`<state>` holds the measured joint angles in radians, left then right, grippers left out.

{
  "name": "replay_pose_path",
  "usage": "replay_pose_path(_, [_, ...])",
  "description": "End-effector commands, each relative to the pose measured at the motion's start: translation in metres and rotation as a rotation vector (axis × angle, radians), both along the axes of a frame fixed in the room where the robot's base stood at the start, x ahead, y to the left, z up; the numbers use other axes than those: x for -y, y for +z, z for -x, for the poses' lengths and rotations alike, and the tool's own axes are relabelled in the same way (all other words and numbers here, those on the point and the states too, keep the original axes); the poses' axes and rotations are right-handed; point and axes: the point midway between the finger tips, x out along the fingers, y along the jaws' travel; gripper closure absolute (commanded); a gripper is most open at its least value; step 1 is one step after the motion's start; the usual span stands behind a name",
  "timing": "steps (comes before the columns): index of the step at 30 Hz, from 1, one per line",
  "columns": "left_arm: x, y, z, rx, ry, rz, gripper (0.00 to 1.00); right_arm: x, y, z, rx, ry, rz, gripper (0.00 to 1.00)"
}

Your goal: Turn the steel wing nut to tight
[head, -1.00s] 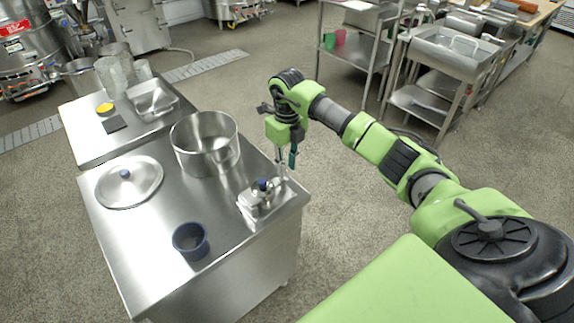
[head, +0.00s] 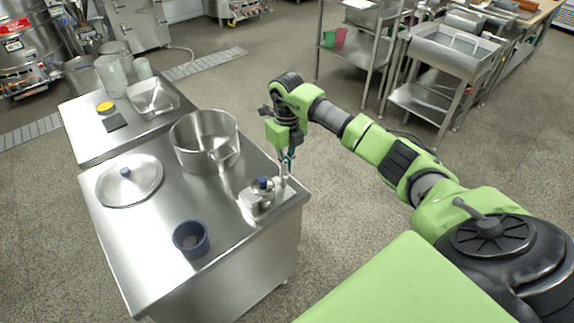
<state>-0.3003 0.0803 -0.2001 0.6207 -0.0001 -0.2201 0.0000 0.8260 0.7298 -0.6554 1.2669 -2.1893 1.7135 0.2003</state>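A small steel device (head: 258,203) with a dark blue knob (head: 263,182) on top stands at the right corner of the steel table. The steel wing nut is too small to make out; something small and shiny shows at the device's right side, just under my gripper. My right gripper (head: 286,170) points down there, its fingertips close to the device's upper right. I cannot tell whether the fingers touch or hold anything. My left gripper is not in view.
A large steel pot (head: 204,148), a round steel lid (head: 130,181) and a blue cup (head: 190,239) stand on the same table (head: 150,255). A second table at the back left holds a clear container (head: 153,97) and a yellow item (head: 105,107). Open floor lies to the right.

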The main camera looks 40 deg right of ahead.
Motion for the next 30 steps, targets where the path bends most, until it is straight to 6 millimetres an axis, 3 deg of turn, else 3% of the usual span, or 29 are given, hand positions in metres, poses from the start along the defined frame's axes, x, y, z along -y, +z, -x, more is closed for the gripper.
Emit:
replay_pose_path(8, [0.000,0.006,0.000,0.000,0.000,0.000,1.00,-0.003,0.002,0.000,0.000,-0.174,0.001,1.00])
replay_pose_path(30, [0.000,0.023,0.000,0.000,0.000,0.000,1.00,-0.017,0.002,-0.007,0.000,-0.873,0.000,1.00])
